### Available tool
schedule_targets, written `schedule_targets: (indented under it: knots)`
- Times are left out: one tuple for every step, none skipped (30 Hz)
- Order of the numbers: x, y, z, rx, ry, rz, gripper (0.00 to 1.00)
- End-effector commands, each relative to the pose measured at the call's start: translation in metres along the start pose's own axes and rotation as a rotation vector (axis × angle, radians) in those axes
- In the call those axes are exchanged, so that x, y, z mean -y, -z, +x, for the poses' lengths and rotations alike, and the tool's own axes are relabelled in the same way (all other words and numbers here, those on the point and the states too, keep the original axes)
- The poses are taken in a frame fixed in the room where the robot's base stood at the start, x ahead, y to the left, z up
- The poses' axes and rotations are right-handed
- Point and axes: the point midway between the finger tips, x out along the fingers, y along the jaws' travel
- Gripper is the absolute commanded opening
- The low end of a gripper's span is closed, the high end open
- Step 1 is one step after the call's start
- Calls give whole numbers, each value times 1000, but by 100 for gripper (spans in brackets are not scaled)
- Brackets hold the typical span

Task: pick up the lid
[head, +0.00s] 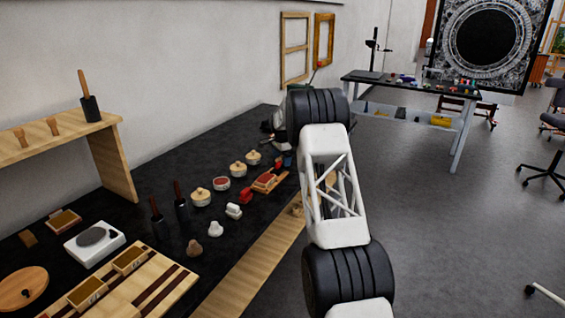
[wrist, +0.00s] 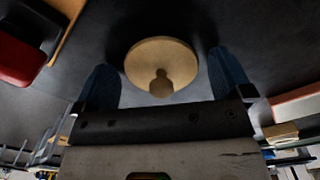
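A round pale wooden lid (wrist: 160,58) with a small knob shows in the wrist view, over the dark tabletop. My gripper (wrist: 165,78) is open, with one blue-black finger on each side of the lid. Dark gaps show between the lid and both fingers, so it is not gripped. Whether this lid lies on the table or on a pot I cannot tell. In the head view my arm covers most of the gripper. There, lidded round pots stand in a row, one (head: 253,157) nearest the arm; which lid the wrist view shows is unclear.
In the wrist view a red object (wrist: 20,60) sits left and a pinkish one (wrist: 298,103) right.

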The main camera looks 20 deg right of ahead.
Motion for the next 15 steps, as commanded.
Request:
schedule_targets:
  knots:
    - [0,0,0,0,0,0,89]
    - [0,0,0,0,0,0,85]
    - [0,0,0,0,0,0,79]
    - [0,0,0,0,0,0,74]
    - [0,0,0,0,0,0,69]
    - [0,0,0,0,0,0,63]
    - [0,0,0,0,0,0,59]
    - [0,0,0,0,0,0,54]
    - [0,0,0,0,0,0,52]
    - [0,0,0,0,0,0,52]
    - [0,0,0,0,0,0,52]
    - [0,0,0,0,0,0,52]
    - [0,0,0,0,0,0,52]
    - [0,0,0,0,0,0,52]
    - [0,0,0,0,0,0,52]
